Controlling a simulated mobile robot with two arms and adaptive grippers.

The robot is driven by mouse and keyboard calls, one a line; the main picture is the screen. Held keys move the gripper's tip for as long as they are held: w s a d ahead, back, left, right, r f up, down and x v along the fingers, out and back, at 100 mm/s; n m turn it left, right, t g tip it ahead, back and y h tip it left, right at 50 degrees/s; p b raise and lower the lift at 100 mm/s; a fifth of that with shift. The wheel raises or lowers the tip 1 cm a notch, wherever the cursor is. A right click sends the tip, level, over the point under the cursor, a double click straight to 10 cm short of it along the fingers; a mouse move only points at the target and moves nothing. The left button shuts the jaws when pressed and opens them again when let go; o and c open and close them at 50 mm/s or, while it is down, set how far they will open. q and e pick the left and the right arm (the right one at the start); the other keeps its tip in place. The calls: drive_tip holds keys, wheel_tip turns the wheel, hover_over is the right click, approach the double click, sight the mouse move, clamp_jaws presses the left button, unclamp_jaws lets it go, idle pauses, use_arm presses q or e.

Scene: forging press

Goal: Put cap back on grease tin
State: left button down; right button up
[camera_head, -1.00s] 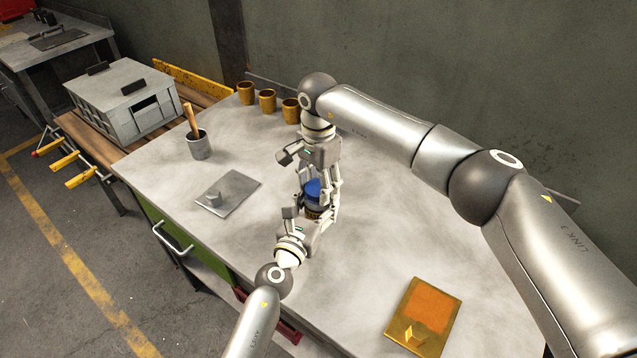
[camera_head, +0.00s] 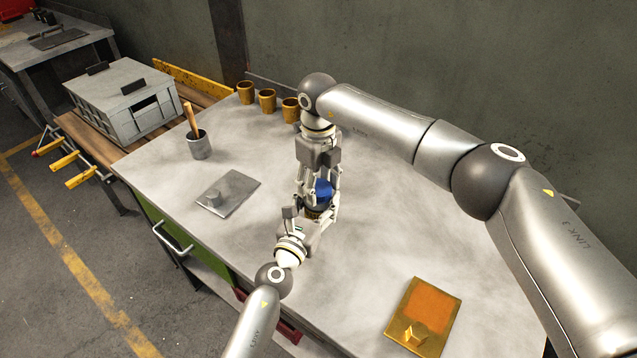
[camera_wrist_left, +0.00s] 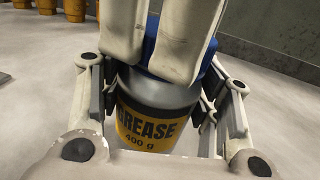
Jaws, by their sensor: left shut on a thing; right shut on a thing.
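The grease tin (camera_head: 313,211) stands upright on the bench, mostly hidden by my grippers. Its yellow label and grey metal upper body show in the left wrist view (camera_wrist_left: 150,125). My left gripper (camera_head: 315,214) is shut on the tin from the near side. The blue cap (camera_head: 324,188) is at the top of the tin; it also shows in the left wrist view (camera_wrist_left: 150,50). My right gripper (camera_head: 322,186) comes from above and is shut on the cap. Its pale fingers cover the cap's front in the left wrist view, so I cannot tell whether the cap is seated.
A grey plate with a small block (camera_head: 228,194) lies left of the grippers. A grey cup with a wooden-handled tool (camera_head: 199,146) stands behind it. Three brass-coloured cups (camera_head: 267,100) line the back. A brass plate with an orange pad (camera_head: 430,309) lies front right.

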drive_tip(key=m, duration=0.7)
drive_tip(key=shift+m, duration=0.3)
drive_tip(key=m, duration=0.6)
drive_tip(key=o, duration=1.2)
drive_tip(key=shift+r, duration=0.1)
wheel_tip(320, 180, up, 12)
use_arm(q)
drive_tip(key=shift+c, duration=2)
unclamp_jaws()
